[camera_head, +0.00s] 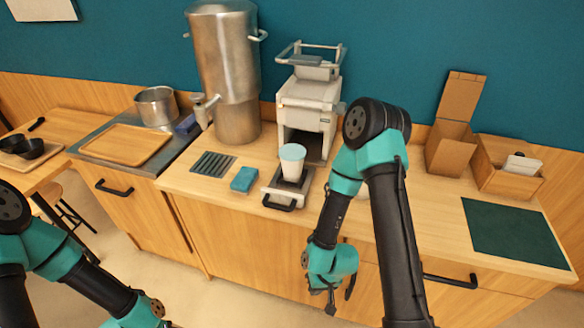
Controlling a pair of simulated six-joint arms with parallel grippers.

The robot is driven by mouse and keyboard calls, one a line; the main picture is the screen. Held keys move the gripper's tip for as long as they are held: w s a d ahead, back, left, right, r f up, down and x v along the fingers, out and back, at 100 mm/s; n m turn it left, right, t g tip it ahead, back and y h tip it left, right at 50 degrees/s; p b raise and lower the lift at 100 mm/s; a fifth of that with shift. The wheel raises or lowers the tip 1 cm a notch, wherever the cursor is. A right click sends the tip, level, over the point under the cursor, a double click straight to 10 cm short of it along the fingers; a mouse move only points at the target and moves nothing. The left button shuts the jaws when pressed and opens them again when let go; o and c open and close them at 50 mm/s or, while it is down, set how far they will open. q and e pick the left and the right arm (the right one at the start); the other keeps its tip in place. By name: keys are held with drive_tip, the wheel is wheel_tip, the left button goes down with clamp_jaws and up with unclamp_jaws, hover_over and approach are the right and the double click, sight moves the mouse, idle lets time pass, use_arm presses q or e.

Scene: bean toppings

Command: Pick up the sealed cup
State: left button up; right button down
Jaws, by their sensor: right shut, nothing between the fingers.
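The sealed cup (291,163) is white with a pale blue top. It stands upright on the pulled-out tray (271,188) of the white sealing machine (312,95). My right gripper (331,296) hangs low, in front of the counter's edge, below and to the right of the cup. It points down, is shut and empty, and is apart from the cup. My left arm comes in at the lower left. Its gripper fingers are not visible; the end of that arm runs to the bottom edge.
A tall steel dispenser (229,75) stands left of the machine. A blue sponge (244,179) and a drain grate (213,164) lie left of the cup. A dark green mat (513,232) and wooden boxes (507,181) are at the right. The front tray handle (280,206) juts out.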

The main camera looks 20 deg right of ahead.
idle(0.3)
use_arm(q)
drive_tip(key=o, duration=1.1)
drive_tip(key=shift+w, duration=0.1)
